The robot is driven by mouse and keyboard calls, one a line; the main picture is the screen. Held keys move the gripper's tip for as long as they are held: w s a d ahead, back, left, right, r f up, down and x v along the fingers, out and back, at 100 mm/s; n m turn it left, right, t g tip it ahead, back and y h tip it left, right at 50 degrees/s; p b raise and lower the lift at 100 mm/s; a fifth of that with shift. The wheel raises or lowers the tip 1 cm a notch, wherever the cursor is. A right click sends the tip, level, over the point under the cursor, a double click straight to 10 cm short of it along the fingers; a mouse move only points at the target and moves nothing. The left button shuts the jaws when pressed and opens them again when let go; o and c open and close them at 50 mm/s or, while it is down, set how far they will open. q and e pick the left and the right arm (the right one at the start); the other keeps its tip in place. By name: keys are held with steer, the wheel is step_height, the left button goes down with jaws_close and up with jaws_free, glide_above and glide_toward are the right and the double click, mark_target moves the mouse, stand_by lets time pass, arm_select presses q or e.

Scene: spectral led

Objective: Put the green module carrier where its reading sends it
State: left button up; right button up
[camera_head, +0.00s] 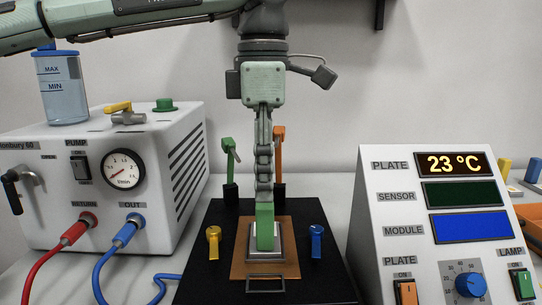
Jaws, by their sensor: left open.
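The green module carrier (265,228) shows as an upright green block on a pale square base, on the copper-coloured plate (285,262) of a black stand. My left gripper (264,195) points straight down right above the green block, seen edge-on. It is open; whether its fingers reach around the block's top cannot be told. The readout box at right shows PLATE 23 °C on its plate display (455,164). Its sensor display (460,193) is dark green and its module display (472,226) is plain blue, both without figures. My right gripper is not in view.
Upright green (230,160) and orange (279,150) clamps stand behind the plate; yellow (213,240) and blue (316,240) knobs flank it. A white pump unit (165,170) with hoses fills the left. Beyond the readout box lie an orange tray (530,214) and small yellow and blue pieces.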

mark_target(265, 206)
arm_select(q)
step_height(265, 206, down, 6)
steer(key=shift+r, duration=0.15)
steer(key=shift+c, duration=0.3)
steer(key=shift+r, duration=0.1)
jaws_close()
stand_by(0.3)
